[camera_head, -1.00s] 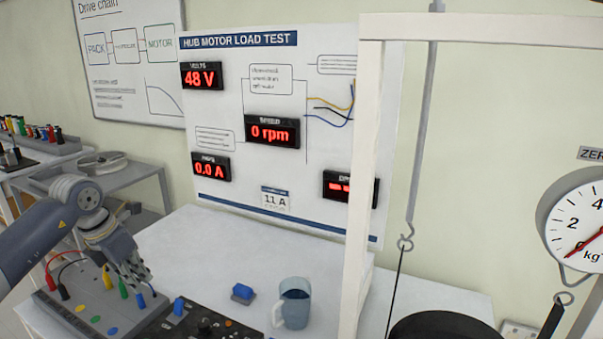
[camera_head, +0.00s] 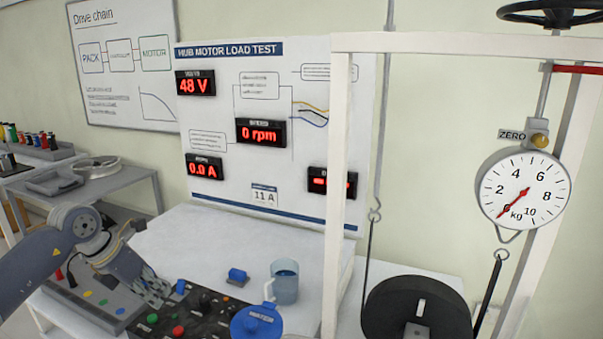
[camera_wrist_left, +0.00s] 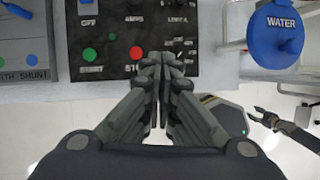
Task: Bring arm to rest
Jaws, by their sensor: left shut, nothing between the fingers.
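My left arm comes in from the left in the head view, and its gripper (camera_head: 158,292) is over the bench between the grey terminal box and the black control panel. In the left wrist view the left gripper (camera_wrist_left: 162,62) is shut and empty, its fingers together near the front edge of the black control panel (camera_wrist_left: 186,22). A green button (camera_wrist_left: 88,56) and a red button (camera_wrist_left: 136,53) show on that panel beside the fingers. Another gripper (camera_wrist_left: 268,118), likely my right one, shows small at the right of the wrist view; its jaw state is unclear.
The blue-lidded water container (camera_head: 257,322) and a clear mug (camera_head: 285,283) stand right of the panel. A white frame post (camera_head: 337,200) rises beside them. A black wheel (camera_head: 375,308) and the dial scale (camera_head: 524,189) are further right. The bench behind is mostly clear.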

